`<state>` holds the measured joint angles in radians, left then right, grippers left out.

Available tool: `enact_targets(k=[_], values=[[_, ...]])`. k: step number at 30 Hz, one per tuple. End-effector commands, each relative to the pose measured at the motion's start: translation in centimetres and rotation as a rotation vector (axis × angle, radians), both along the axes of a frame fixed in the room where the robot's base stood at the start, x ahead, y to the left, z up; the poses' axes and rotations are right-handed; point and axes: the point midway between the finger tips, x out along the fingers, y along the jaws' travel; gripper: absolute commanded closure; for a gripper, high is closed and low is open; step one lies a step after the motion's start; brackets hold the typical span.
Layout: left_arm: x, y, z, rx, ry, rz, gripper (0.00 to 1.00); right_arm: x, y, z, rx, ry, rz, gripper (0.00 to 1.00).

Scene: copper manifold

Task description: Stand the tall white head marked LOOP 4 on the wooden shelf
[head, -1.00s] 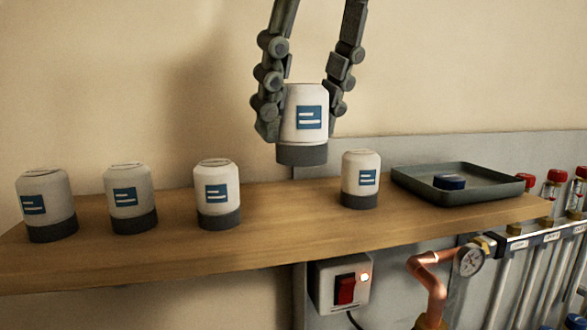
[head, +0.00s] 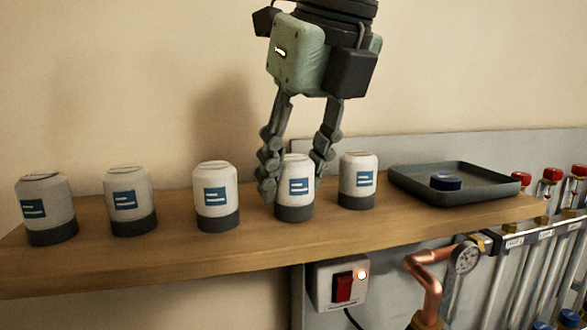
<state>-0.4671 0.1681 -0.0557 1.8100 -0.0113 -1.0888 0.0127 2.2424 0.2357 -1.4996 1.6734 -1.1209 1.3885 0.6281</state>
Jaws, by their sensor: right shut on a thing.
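My right gripper (head: 294,172) is shut on a white head (head: 295,188) with a dark grey base and a blue label. This head is upright at the wooden shelf (head: 180,255), in the gap between two similar heads, and its base appears to meet the shelf top. The label's writing is too small to read, so I cannot tell whether it says LOOP 4. My left gripper is not in view.
Three similar heads stand to the left: far left (head: 45,208), second (head: 129,200) and third (head: 215,195). Another (head: 357,180) stands close to the right. A dark tray (head: 485,197) holds a blue round cap (head: 445,182). A switch box (head: 340,284) and copper pipe (head: 428,283) are below.

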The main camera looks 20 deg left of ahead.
Motion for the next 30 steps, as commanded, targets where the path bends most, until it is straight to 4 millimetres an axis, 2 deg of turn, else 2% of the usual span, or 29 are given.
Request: enact_targets(k=[8, 9, 13, 25, 27, 30], values=[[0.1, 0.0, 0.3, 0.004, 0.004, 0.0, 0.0, 0.0, 0.0, -0.3, 0.001, -0.001, 0.0, 0.94], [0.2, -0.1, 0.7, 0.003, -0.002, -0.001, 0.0, 0.0, 0.0, -0.2, 0.0, 0.0, 0.0, 0.57], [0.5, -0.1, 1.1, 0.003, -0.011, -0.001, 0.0, 0.0, 0.0, -0.2, 0.0, 0.0, 0.0, 0.41], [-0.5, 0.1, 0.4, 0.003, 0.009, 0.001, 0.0, 0.0, 0.0, 0.3, 0.0, 0.0, 0.0, 0.41], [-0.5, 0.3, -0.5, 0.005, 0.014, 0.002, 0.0, -0.2, -0.2, 1.0, 0.002, -0.002, 0.0, 0.41], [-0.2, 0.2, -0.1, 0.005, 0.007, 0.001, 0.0, -0.7, -0.8, 2.9, 0.004, -0.003, 0.0, 0.41]])
